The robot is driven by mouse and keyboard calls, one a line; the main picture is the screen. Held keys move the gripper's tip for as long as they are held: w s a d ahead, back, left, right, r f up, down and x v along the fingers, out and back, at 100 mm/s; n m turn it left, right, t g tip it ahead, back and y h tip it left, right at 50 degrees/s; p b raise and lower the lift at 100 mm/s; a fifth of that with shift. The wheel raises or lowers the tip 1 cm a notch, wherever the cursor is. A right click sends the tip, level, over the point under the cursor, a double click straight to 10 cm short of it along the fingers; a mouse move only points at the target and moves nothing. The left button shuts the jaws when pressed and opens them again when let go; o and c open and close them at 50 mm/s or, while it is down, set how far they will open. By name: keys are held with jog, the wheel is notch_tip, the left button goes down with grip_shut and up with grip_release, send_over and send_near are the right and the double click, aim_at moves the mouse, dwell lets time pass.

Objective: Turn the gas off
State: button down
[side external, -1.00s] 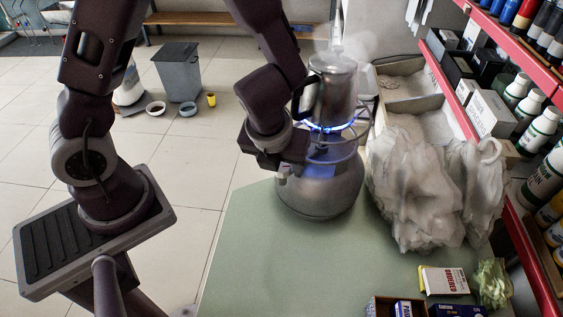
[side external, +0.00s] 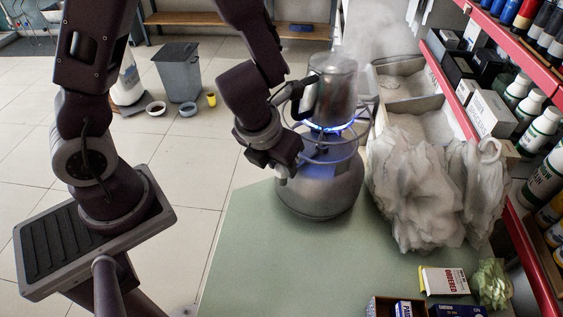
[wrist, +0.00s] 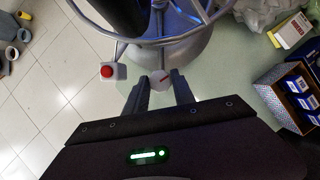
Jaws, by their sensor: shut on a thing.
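A grey gas bottle (side external: 322,190) stands on the green bench top, with a ring guard and a burner on top. Blue flame (side external: 335,127) burns under a metal pot (side external: 332,88) with a dark handle, and steam rises from it. My gripper (side external: 290,168) is at the left side of the bottle. In the wrist view my gripper (wrist: 160,80) is shut on a round pale knob (wrist: 160,83) with a red mark, on the bottle's near side.
A crumpled white bag (side external: 415,190) stands close right of the bottle. Shelves with bottles and boxes (side external: 490,113) line the right. Small boxes (side external: 443,280) lie at the front right. The front bench top (side external: 270,260) is clear.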

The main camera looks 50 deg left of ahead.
jog(key=m+h, duration=0.2)
jog(key=m, duration=0.3)
jog(key=shift+a+m, duration=0.15)
jog(key=shift+m, duration=0.25)
jog(key=shift+m+h, duration=0.3)
jog(key=c, duration=1.1)
grip_release()
